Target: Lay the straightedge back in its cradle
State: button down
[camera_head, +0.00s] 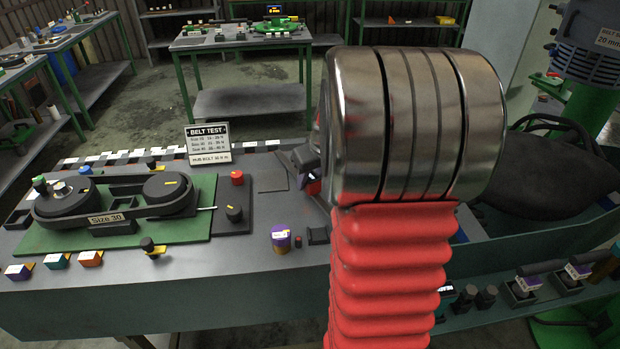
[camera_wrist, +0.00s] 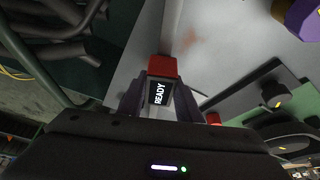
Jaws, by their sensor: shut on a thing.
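My gripper (camera_wrist: 159,104) is shut on a small block with a red end and a dark display reading READY (camera_wrist: 158,92), seen in the wrist view. In the head view my gripper (camera_head: 306,166) is partly hidden behind my large metal wrist, and a red bit of the held block (camera_head: 314,187) shows below it. I cannot pick out the straightedge or its cradle with certainty. A black-and-white checked strip (camera_head: 122,156) runs along the bench's back edge, left of my gripper. I cannot tell whether it is the straightedge.
A belt rig marked Size 30 (camera_head: 107,218) stands on a green plate at the left of the bench. A BELT TEST sign (camera_head: 208,139) stands behind it. A purple-and-yellow cylinder (camera_head: 281,239) stands near my arm. Dark hoses or bags (camera_head: 555,170) lie at the right.

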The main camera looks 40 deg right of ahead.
jog(key=shift+f, duration=0.45)
jog(key=c, duration=1.3)
grip_release()
jog(key=shift+r, duration=0.6)
jog(key=v, duration=1.2)
